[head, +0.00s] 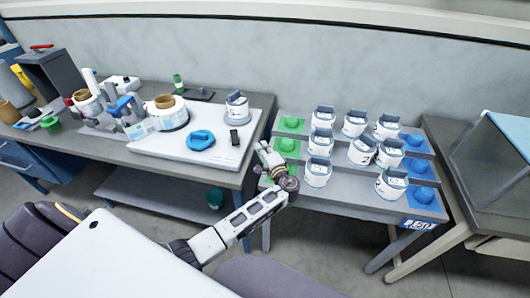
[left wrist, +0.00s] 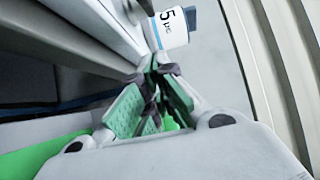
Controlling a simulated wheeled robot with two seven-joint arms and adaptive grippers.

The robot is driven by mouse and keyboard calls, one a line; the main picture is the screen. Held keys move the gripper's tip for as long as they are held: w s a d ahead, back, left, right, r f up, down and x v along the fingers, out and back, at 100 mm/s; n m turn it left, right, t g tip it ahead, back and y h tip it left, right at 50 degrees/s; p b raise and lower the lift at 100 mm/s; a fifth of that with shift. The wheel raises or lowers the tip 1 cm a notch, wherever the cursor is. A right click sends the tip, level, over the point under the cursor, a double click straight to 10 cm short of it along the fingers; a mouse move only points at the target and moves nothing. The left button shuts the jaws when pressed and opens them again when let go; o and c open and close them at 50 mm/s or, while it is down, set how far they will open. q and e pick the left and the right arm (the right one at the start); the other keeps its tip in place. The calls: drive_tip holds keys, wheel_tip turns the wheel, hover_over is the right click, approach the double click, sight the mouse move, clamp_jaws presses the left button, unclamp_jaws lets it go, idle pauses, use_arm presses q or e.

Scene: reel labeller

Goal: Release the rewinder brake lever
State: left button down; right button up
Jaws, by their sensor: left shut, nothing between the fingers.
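The labeller (head: 128,112) stands on the left bench, with one white reel (head: 168,116) on its right and a smaller reel (head: 86,103) on its left. Blue parts and a small red part show around it. I cannot tell which part is the rewinder brake lever; it is too small or hidden. My left gripper (head: 263,147) is between the bench's right end and the rack of tubs, well right of the labeller. Its green-padded fingers (left wrist: 154,98) are shut and empty in the left wrist view. My right gripper is not in view.
A glass-sided box (head: 500,165) stands far right.

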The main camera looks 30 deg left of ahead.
sight(235, 137)
use_arm(q)
drive_tip(key=shift+w+a+p, duration=0.2)
drive_tip(key=shift+a+p, duration=0.1)
drive_tip(key=shift+a, duration=0.65)
drive_tip(key=shift+w+a+p, duration=0.15)
drive_tip(key=shift+a+p, duration=0.15)
drive_tip(key=shift+a, duration=0.6)
drive_tip(key=shift+w+a+p, duration=0.2)
drive_tip(key=shift+a+p, duration=0.1)
drive_tip(key=shift+a, duration=0.65)
drive_tip(key=shift+s+a, duration=0.35)
drive_tip(key=shift+a, duration=0.15)
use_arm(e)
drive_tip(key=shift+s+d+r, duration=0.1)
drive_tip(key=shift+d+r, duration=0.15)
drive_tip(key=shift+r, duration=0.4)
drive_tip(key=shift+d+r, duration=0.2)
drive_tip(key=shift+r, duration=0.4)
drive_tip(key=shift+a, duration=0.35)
use_arm(q)
drive_tip(key=shift+s+a, duration=0.1)
drive_tip(key=shift+s, duration=0.05)
